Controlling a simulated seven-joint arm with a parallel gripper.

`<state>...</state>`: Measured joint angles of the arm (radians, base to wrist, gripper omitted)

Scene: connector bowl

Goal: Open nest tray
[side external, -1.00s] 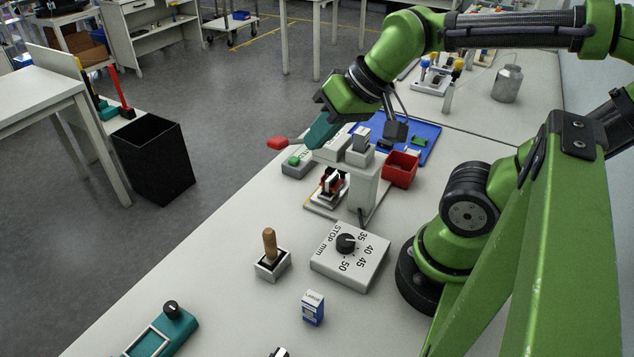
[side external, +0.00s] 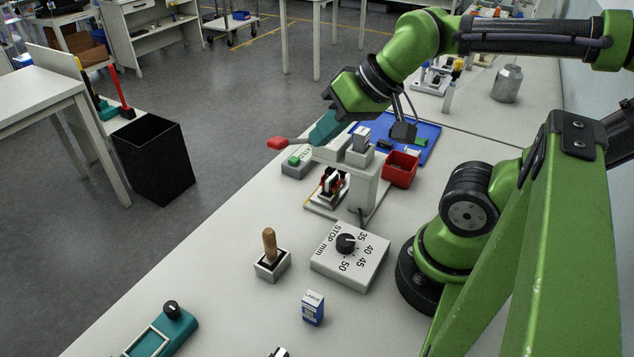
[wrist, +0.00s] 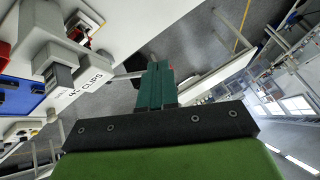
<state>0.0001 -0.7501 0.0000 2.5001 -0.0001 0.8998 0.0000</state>
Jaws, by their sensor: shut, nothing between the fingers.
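The grey press fixture (side external: 365,188) stands on the white table. At its foot is the nest (side external: 328,190), with red, black and white parts; whether its tray is open I cannot tell. In the wrist view the nest (wrist: 84,24) shows at the upper left. A lever with a red knob (side external: 277,143) sticks out left from the press. My gripper (side external: 318,138) is shut and empty, its teal fingers above and behind the lever, near the press head. The fingers (wrist: 155,85) are together in the wrist view and hide part of the lever.
A grey box with a green button (side external: 295,162) sits left of the press. A red bin (side external: 400,170) and blue tray (side external: 432,130) lie right and behind.

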